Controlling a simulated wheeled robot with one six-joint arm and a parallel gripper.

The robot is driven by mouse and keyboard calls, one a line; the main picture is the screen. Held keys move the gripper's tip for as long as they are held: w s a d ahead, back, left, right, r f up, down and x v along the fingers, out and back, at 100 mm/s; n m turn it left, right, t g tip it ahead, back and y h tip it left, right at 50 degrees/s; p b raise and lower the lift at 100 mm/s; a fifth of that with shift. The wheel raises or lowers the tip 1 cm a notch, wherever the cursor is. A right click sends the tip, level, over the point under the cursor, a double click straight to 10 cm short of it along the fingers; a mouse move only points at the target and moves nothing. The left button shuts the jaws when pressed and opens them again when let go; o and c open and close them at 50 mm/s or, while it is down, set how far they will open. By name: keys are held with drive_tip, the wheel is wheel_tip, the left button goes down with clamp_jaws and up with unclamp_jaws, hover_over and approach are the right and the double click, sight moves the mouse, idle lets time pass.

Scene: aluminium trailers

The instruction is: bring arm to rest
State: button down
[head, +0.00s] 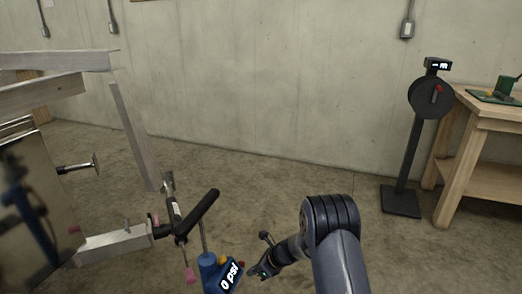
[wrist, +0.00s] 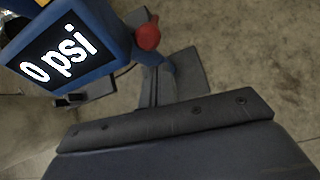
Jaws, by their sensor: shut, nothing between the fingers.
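My arm bends from the bottom of the head view, and its end with my gripper (head: 259,273) points down and left. The gripper is small there, shut and empty. Just left of it, apart from it in the picture, stands a blue device (head: 212,272) whose screen reads "0 psi". The device also fills the upper left of the wrist view (wrist: 103,68), with a red knob (wrist: 148,36) on its right side. A dark part of my own arm end spans the bottom of the wrist view; the fingertips are not clear there.
An aluminium trailer (head: 110,244) with a coupler and jack stands at left. A black post stand (head: 402,199) with a round head and a wooden workbench (head: 474,137) stand at right. The concrete floor (head: 270,185) between them is clear up to the wall.

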wheel_tip(320, 180, down, 14)
drive_tip(key=s+d+t+y+b, duration=0.15)
drive_tip(key=y+b, duration=0.45)
drive_tip(key=b, duration=0.8)
drive_tip(key=p+v, duration=0.2)
drive_tip(key=v, duration=0.5)
drive_tip(key=shift+d, duration=0.3)
drive_tip(key=shift+t, duration=0.25)
